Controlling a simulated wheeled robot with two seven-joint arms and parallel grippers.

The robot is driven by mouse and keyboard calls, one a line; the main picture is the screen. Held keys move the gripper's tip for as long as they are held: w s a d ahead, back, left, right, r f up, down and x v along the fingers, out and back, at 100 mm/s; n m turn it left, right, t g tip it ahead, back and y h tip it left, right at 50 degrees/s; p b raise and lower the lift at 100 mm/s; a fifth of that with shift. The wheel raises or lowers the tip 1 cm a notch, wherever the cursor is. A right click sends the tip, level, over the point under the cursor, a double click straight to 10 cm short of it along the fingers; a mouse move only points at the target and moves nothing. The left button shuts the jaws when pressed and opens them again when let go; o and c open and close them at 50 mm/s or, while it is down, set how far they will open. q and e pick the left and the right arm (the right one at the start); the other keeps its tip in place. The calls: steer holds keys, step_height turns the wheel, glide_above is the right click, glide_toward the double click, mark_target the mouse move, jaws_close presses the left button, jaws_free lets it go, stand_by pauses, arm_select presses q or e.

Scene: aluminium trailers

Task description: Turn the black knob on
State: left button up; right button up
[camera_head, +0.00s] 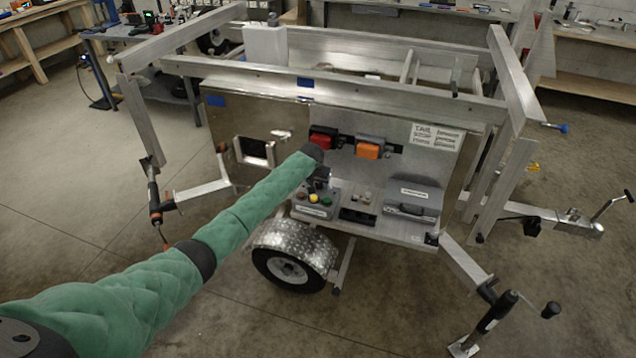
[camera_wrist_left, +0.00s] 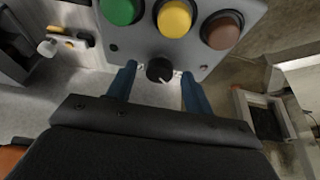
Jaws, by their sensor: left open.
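The black knob (camera_wrist_left: 159,70) sits on the grey control box (camera_wrist_left: 225,62), below a row of green, yellow and brown-red buttons in the left wrist view. A pale mark shows on the knob's face. My left gripper (camera_wrist_left: 158,78) is open, with one blue finger on each side of the knob. Small gaps show between the fingers and the knob. In the head view my left gripper (camera_head: 319,182) is at the control box (camera_head: 316,207) on the trailer's shelf, and the knob is too small or hidden there. My right gripper is not in view.
The aluminium trailer (camera_head: 395,88) carries a red lamp (camera_head: 321,139) and an orange lamp (camera_head: 367,151) above the shelf. A silver case (camera_head: 413,203) and a small switch panel (camera_head: 360,200) sit right of the control box. The trailer wheel (camera_head: 288,268) is below.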

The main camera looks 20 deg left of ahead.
arm_select(q)
steer(key=c, duration=1)
